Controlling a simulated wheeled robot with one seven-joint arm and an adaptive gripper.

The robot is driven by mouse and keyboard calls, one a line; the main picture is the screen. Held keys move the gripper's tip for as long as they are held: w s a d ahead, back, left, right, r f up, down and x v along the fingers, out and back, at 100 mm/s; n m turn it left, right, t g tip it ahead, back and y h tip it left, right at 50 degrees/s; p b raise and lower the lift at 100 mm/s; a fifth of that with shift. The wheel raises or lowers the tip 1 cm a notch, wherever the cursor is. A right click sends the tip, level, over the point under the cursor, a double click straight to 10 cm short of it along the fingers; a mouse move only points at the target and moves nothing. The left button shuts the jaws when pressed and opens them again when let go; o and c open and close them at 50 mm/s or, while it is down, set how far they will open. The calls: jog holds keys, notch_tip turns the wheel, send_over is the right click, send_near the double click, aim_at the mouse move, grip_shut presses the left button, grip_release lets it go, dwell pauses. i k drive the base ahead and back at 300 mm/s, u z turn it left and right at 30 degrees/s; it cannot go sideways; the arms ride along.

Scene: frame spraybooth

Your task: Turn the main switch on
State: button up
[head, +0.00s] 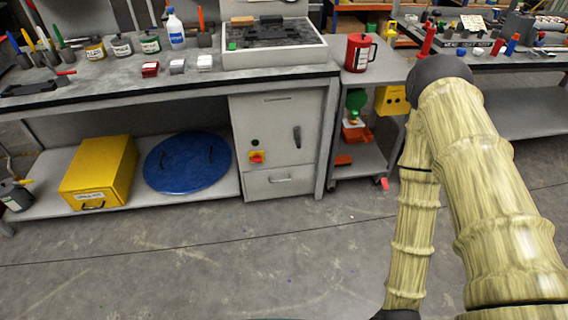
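The main switch (256,157) looks like a red rotary knob on a yellow plate. It sits low on the front left of a grey cabinet (280,112) under the workbench. A small dark round button or lamp is just above it. The knob is too small in view to tell which way it is turned. My arm, in a pale bamboo-like sleeve, rises at the right and bends down to the bottom edge. Its lower end is cut off there, so my gripper is out of view. The arm is apart from the cabinet and does not cover the switch.
The cabinet also has a black handle (297,137) and a lower drawer (281,180). A yellow box (99,170) and blue round lid (187,162) lie on the lower shelf to its left. A grey cart (375,82) stands at its right. The floor in front is clear.

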aim_at(256, 159)
jog(key=z, duration=0.15)
jog(key=i, duration=0.6)
jog(key=u, duration=1.65)
